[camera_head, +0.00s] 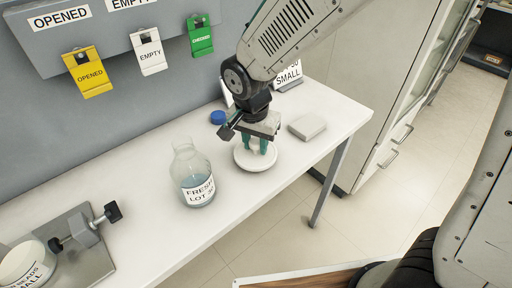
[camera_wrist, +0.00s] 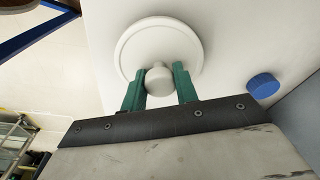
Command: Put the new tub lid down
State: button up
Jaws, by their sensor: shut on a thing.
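The tub lid (camera_head: 257,160) is a round white disc with a knob on top. It also shows in the wrist view (camera_wrist: 186,36). My gripper (camera_head: 263,146) is above it with green fingers pointing down, shut on the lid's knob (camera_wrist: 159,80). The lid is level and at or very close to the white bench top (camera_head: 147,165). I cannot tell whether it touches the bench. The tub with a partly visible label (camera_head: 32,268) is at the lower left, beside a clamp on a grey plate.
A glass bottle labelled FRESH LOT (camera_head: 185,165) stands left of the lid. A blue cap (camera_head: 217,117) lies behind, and a white block (camera_head: 307,127) lies to the right. The clamp (camera_head: 85,232) stands at the left. Yellow, white and green tags hang above the bench.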

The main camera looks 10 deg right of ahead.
aim_at(253, 145)
jog(key=shift+f, duration=0.9)
jog(key=o, duration=1)
jog(key=shift+f, duration=0.15)
jog(key=shift+c, duration=0.2)
jog(key=r, duration=0.8)
jog(key=s+r, duration=0.1)
jog(key=r, duration=0.3)
jog(key=shift+a+r, duration=0.15)
jog(key=shift+a, duration=0.25)
jog(key=s+d+r+n, duration=0.1)
jog(key=s+d+r, duration=0.2)
jog(key=d, duration=0.4)
jog(key=s+d+r+n, duration=0.2)
jog(key=s+d, duration=0.2)
jog(key=d, duration=0.2)
jog(key=s+d+n, duration=0.3)
jog(key=s+d, duration=0.5)
jog(key=s, duration=0.3)
jog(key=shift+s+d+r+y, duration=0.15)
jog(key=shift+s+d+y, duration=0.1)
jog(key=shift+d+y, duration=0.15)
